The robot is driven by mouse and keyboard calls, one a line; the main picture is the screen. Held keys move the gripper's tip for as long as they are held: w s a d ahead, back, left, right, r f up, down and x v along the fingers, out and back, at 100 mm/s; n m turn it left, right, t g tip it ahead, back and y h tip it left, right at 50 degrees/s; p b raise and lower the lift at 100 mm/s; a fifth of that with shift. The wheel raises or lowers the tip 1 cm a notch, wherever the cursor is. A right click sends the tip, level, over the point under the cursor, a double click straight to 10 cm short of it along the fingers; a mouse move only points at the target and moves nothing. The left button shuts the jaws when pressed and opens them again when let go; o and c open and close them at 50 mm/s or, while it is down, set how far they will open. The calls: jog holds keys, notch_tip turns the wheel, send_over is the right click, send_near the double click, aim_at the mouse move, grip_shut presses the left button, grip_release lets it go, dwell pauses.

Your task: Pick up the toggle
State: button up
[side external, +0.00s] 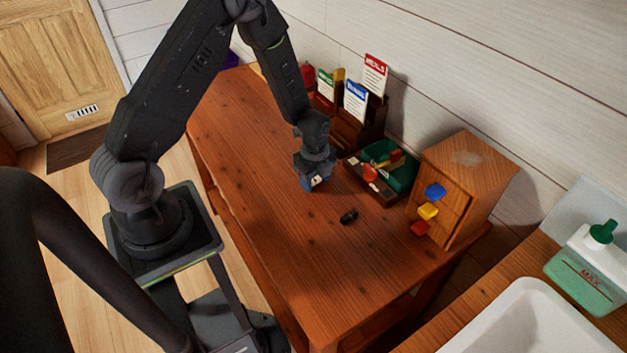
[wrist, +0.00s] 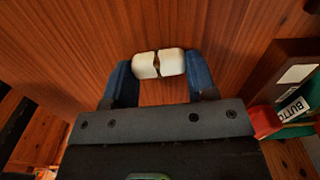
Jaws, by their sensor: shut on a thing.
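My gripper (wrist: 157,64) is low over the wooden table, and its two blue fingers with white tips are closed together. A thin brown sliver, which looks like the toggle (wrist: 156,63), shows between the white tips in the wrist view. Most of it is hidden by the tips. In the side view my gripper (side external: 316,182) is close to the tabletop, left of the green tray, and the toggle cannot be made out there. I cannot tell whether it touches the table.
A green tray (side external: 402,178) and a wooden cabinet (side external: 479,173) with coloured knobs stand to the right. Card holders (side external: 355,128) stand behind. The front tabletop is clear.

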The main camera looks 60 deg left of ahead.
jog(key=shift+r, duration=0.45)
jog(key=r, duration=0.3)
jog(key=shift+s+a+r, duration=0.2)
jog(key=shift+a+r, duration=0.15)
jog(key=shift+r, duration=0.05)
jog(key=s+a+r, duration=0.6)
jog(key=s+a, duration=0.1)
jog(key=a, duration=0.1)
jog(key=shift+a+r, duration=0.15)
jog(key=shift+a, duration=0.05)
jog(key=shift+w, duration=0.1)
